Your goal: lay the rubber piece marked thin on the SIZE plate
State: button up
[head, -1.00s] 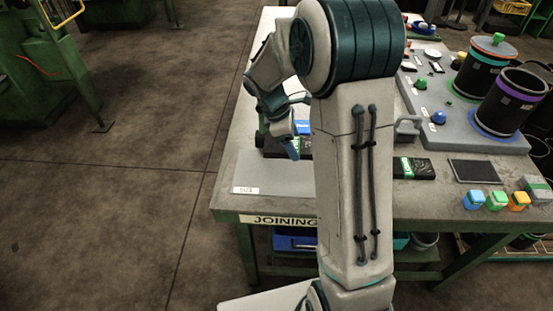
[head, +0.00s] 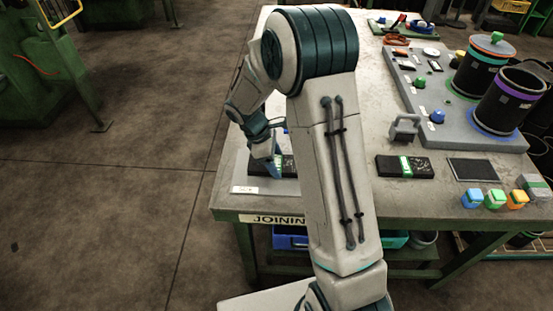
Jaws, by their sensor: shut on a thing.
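The SIZE plate (head: 243,181) is a flat grey plate at the left front corner of the table, with a small white label at its front edge. My gripper (head: 274,168) is over the plate and shut on a black rubber piece (head: 289,170), which bears light or green marking too small to read. The piece lies low over the plate; whether it touches the plate I cannot tell. My own arm hides its right part. Another black piece with a green and white band (head: 405,167) lies on the table to the right of my arm.
A grey padlock-shaped block (head: 404,129) stands behind the banded piece. A dark flat pad (head: 473,170) and several small coloured blocks (head: 497,199) lie at right. Black cylinders (head: 507,101) stand on a grey base at the back right. My arm hides the table's middle.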

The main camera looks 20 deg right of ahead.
jog(key=o, duration=1.2)
jog(key=shift+f, duration=0.1)
jog(key=shift+c, duration=0.2)
jog(key=s+a+r+m, duration=0.1)
jog(key=s+r, duration=0.1)
jog(key=r, duration=0.5)
jog(key=s+a+r+m, duration=0.1)
jog(key=a+r+m, duration=0.1)
jog(key=r, duration=0.6)
jog(key=s+d+r+m+t+y, duration=0.1)
jog(key=s+m+t+y, duration=0.1)
jog(key=s+m, duration=0.3)
jog(key=s+d+r+m+t+y, duration=0.1)
jog(key=s+m, duration=0.5)
jog(key=s, duration=0.6)
jog(key=shift+s+d+r+m+t+y, duration=0.3)
jog(key=shift+s+d+r+t+y, duration=0.1)
jog(key=shift+d+t+y, duration=0.25)
jog(key=shift+w, duration=0.1)
